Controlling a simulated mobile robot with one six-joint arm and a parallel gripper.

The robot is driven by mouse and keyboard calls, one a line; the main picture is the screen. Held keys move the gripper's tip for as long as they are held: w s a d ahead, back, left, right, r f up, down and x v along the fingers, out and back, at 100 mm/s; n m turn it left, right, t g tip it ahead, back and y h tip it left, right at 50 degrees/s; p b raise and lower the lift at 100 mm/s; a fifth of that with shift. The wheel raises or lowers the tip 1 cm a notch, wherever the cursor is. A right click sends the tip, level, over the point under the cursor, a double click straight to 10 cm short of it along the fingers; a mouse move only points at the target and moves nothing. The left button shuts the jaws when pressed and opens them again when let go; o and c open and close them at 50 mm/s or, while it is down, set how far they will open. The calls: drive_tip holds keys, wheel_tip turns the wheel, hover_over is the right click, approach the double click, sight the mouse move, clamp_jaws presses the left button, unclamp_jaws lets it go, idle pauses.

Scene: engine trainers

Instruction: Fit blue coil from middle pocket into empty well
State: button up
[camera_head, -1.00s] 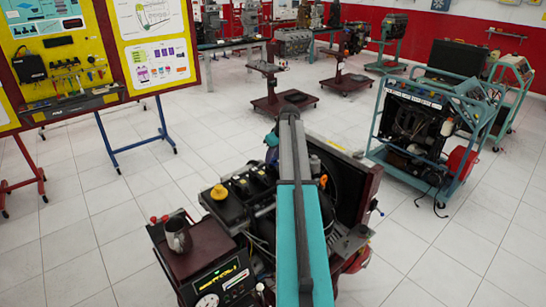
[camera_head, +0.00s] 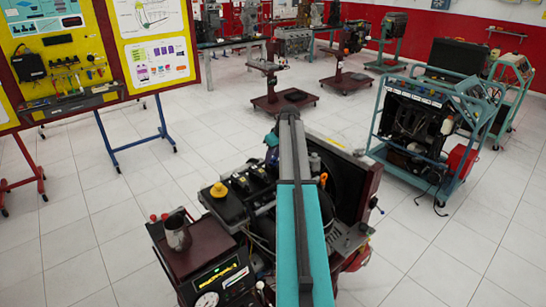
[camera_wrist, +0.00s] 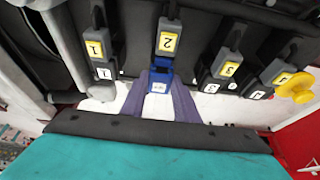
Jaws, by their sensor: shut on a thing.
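In the wrist view my gripper (camera_wrist: 160,77) has its two purple-grey fingers closed on either side of a blue coil (camera_wrist: 158,87) with a small white label. The coil is in the row of black coils, directly below the black connector with yellow label 2 (camera_wrist: 168,42). Black coils with white labels stand to its left (camera_wrist: 104,72) and right (camera_wrist: 211,86). The well under the blue coil is hidden, so I cannot tell how deep it sits. In the head view my arm covers the gripper and the blue coil.
The engine trainer bears a yellow cap (camera_head: 219,191), a metal mug (camera_head: 177,234) on a dark red tray (camera_head: 205,254), and a gauge panel (camera_head: 222,283). A yellow cap also shows at right in the wrist view (camera_wrist: 296,88).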

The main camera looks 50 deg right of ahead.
drive_tip(key=shift+f, duration=0.45)
idle(0.3)
drive_tip(key=o, duration=1.6)
drive_tip(key=shift+c, duration=0.2)
drive_tip(key=shift+r+p, duration=0.35)
drive_tip(key=shift+r, duration=1.35)
drive_tip(key=shift+r+p, duration=0.85)
drive_tip(key=shift+r, duration=1.45)
drive_tip(key=shift+s, duration=0.1)
